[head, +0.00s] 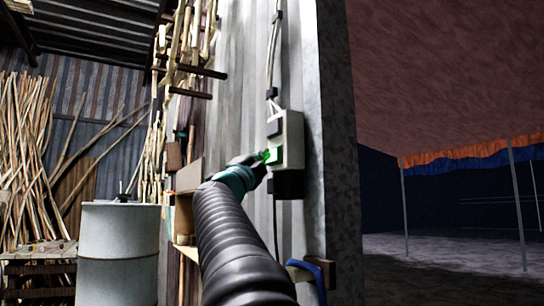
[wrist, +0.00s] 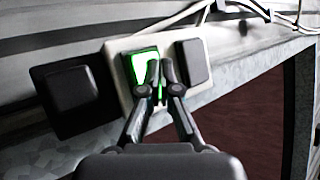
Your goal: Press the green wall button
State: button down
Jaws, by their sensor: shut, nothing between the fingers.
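The green button (wrist: 145,66) glows on a pale switch plate (wrist: 117,48) in the wrist view. In the head view the green button (head: 274,156) shows on the pale box (head: 291,135) fixed to the corrugated wall. My gripper (wrist: 160,99) is shut and empty, its fingertips at the lower right part of the green button and overlapping it in the picture. I cannot tell whether they touch it. In the head view my gripper (head: 262,158) reaches the left side of the box, and its tips are partly lost against the green glow.
A dark switch (wrist: 193,62) sits beside the green button on the same plate. A separate black box (wrist: 64,93) is on the other side. Cables (head: 272,60) run up the wall. A metal drum (head: 118,250) and rattan poles (head: 25,150) stand at left.

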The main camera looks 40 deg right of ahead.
jog(key=shift+w+a+p, duration=0.1)
jog(key=shift+w+a, duration=0.15)
jog(key=shift+a, duration=0.7)
jog(key=shift+w+a+p, duration=0.1)
jog(key=shift+w+a, duration=0.1)
jog(key=shift+a, duration=0.8)
jog(key=shift+w+a+p, duration=0.1)
jog(key=shift+w+a, duration=0.15)
jog(key=shift+a, duration=0.7)
dwell(0.5)
